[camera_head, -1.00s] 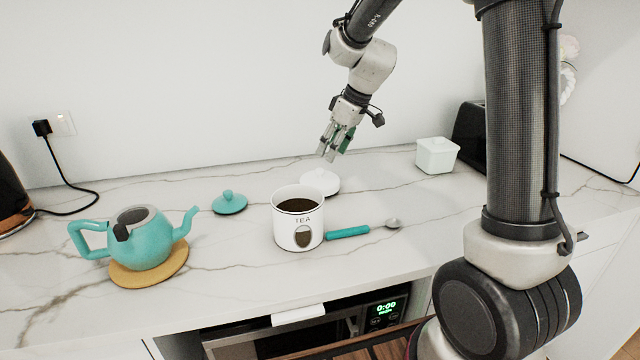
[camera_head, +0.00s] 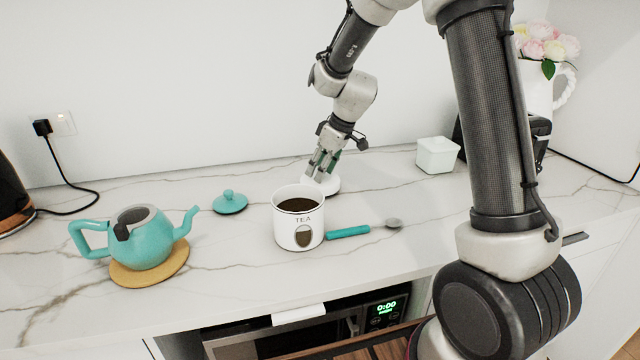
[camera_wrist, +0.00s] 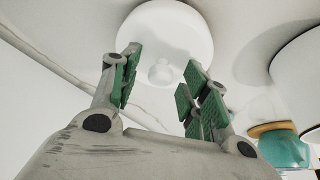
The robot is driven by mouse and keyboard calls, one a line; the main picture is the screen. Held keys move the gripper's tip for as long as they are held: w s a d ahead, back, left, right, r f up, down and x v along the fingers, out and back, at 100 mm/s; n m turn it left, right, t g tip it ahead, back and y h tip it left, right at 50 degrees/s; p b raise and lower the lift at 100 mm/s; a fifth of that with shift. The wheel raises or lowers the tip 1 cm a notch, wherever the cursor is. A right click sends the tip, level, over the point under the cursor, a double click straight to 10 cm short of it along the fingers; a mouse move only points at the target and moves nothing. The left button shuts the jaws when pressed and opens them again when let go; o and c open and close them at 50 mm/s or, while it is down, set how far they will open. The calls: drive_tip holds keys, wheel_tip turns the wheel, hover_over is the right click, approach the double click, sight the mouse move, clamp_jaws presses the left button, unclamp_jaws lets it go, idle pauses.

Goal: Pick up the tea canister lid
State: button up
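The tea canister lid (camera_head: 328,185) is white and round and lies on the counter behind the white TEA canister (camera_head: 298,232), which stands open with dark tea inside. In the wrist view the lid (camera_wrist: 165,28) shows its small round knob between and beyond my fingertips. My gripper (camera_head: 322,172) is just above the lid, fingers pointing down. Its green-padded fingers are apart with nothing between them in the wrist view (camera_wrist: 160,82). Whether a fingertip touches the lid I cannot tell.
A teal teapot (camera_head: 145,240) sits on a tan round mat (camera_head: 150,275) at left. A teal lid (camera_head: 230,203) lies behind it. A teal-handled scoop (camera_head: 350,232) lies right of the canister. A white square box (camera_head: 437,156) stands at the back right.

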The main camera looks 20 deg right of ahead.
clamp_jaws()
